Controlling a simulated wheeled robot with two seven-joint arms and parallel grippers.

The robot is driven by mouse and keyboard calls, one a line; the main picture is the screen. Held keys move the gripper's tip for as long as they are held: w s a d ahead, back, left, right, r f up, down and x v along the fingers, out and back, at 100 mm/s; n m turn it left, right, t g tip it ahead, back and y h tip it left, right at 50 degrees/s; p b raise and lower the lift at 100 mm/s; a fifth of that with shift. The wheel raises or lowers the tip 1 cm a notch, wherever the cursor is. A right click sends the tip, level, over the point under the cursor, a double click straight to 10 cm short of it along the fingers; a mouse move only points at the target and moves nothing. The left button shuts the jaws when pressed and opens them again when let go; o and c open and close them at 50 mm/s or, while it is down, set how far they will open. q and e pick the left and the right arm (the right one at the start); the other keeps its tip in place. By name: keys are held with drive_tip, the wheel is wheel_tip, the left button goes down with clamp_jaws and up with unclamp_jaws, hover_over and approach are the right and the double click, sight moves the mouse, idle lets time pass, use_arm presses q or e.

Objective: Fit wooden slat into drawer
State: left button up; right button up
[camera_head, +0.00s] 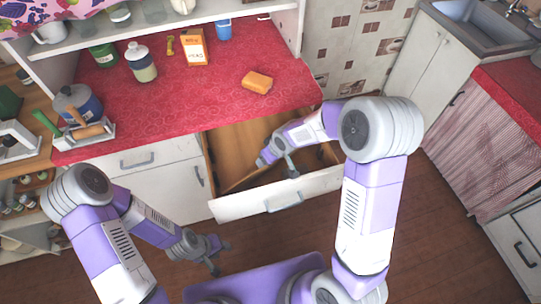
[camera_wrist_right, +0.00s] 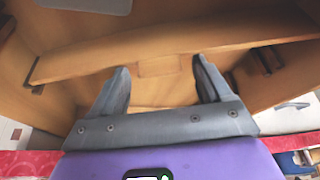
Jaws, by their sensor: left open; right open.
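The drawer (camera_head: 262,203) under the red counter is pulled open, with a white front and a bare wood inside. My right arm reaches into it, and its gripper (camera_wrist_right: 160,72) is open. In the right wrist view a long light-brown wooden slat (camera_wrist_right: 90,60) runs across the drawer's inside, just beyond my fingertips. It appears apart from the fingers, and I cannot tell whether it is seated. Dark fittings show near its ends. In the head view my arm hides part of the drawer's inside. My left gripper (camera_head: 219,257) is open and empty, left of the drawer front, above the floor.
The red counter (camera_head: 205,95) holds an orange sponge-like block (camera_head: 257,82), an orange box (camera_head: 194,48), a jar (camera_head: 140,63) and a blue cup (camera_head: 223,29). A sink (camera_head: 480,25) stands at the right. The brown floor before the drawer is free.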

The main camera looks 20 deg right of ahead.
use_arm(q)
wheel_tip(320, 180, up, 3)
drive_tip(key=p, duration=0.2)
drive_tip(key=shift+p, duration=0.35)
use_arm(e)
drive_tip(key=v, duration=1.2)
use_arm(q)
drive_tip(key=shift+s+f, duration=0.1)
